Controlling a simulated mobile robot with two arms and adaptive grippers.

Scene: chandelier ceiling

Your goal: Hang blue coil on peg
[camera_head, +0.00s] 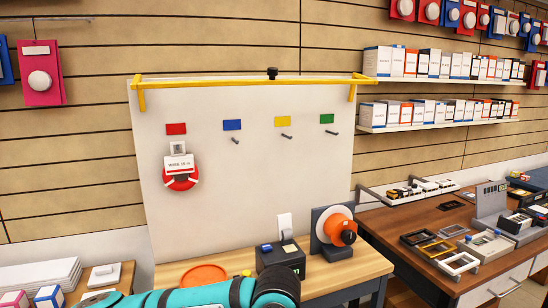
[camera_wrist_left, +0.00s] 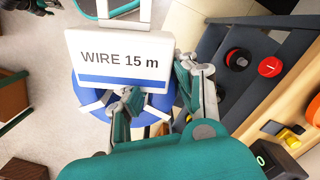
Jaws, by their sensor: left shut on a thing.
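The blue coil (camera_wrist_left: 87,97) fills the middle of the left wrist view, behind its white card (camera_wrist_left: 118,60) reading "WIRE 15 m". My left gripper (camera_wrist_left: 158,88) is shut on it, with fingers at the card's lower and right edges. The coil and this gripper are out of the head view, where a teal arm of mine crosses the bottom. On the white board (camera_head: 260,180), a bare peg (camera_head: 235,140) sticks out under the blue label (camera_head: 232,125). A red coil (camera_head: 181,182) hangs under the red label (camera_head: 176,129).
Bare pegs also stand under the yellow label (camera_head: 282,121) and green label (camera_head: 327,118). A yellow rail (camera_head: 240,80) runs along the board's top. On the bench below are an orange dish (camera_head: 204,275), a dark box (camera_head: 281,260) and an orange spool (camera_head: 335,226) on a stand.

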